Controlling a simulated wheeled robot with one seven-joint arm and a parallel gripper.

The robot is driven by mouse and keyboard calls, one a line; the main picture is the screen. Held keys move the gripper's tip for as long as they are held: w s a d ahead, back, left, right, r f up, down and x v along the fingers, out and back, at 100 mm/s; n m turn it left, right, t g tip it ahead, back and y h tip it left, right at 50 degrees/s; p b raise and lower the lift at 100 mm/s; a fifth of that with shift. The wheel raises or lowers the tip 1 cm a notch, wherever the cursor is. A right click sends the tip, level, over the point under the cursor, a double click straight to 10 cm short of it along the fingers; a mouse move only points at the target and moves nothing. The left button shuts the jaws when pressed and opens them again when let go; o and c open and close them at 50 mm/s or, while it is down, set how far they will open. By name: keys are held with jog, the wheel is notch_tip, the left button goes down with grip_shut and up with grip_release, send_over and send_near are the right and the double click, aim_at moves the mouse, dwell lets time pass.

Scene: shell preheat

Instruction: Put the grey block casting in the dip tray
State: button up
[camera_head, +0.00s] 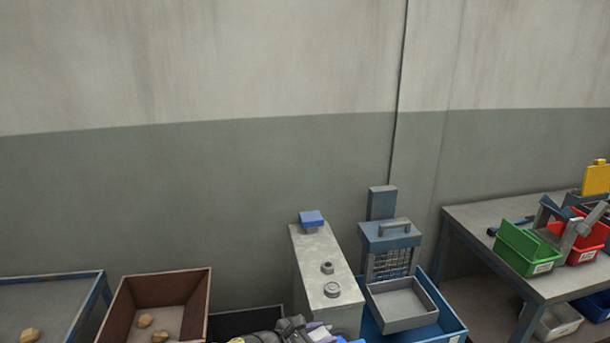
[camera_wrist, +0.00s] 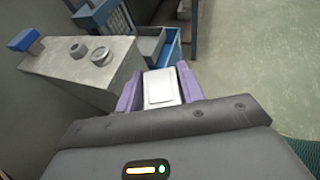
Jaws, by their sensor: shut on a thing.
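My gripper (camera_wrist: 160,80) has purple fingers, and they are shut on a pale grey block casting (camera_wrist: 162,90) in the wrist view. A shallow grey tray (camera_head: 402,305), which looks like the dip tray, sits empty in front of a blue unit with a mesh panel. The tray also shows in the wrist view (camera_wrist: 151,46), beyond the casting and apart from it.
A grey cabinet (camera_head: 322,262) with knobs and a blue-topped part stands left of the tray. A blue bin (camera_head: 452,322) surrounds the tray's base. A brown box (camera_head: 196,310) with several tan lumps is at left. A table (camera_head: 470,217) with coloured bins is at right.

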notch_tip(320, 180, down, 14)
jog(key=d+n+t+y, duration=0.1)
jog(key=n+t+y, duration=0.1)
jog(key=n+t, duration=0.1)
jog(key=d+f+n+t+y, duration=0.2)
jog(key=d+f+n+y, duration=0.2)
jog(key=d+f, duration=0.2)
jog(key=s+d+r+n+t+y, duration=0.1)
jog(key=s+d+r+n+y, duration=0.1)
jog(key=d+r+n+y, duration=0.2)
jog(key=shift+s+d+y, duration=0.15)
jog(key=shift+d+y, duration=0.1)
jog(key=shift+y, duration=0.35)
jog(key=shift+f, duration=0.1)
dwell(1.0)
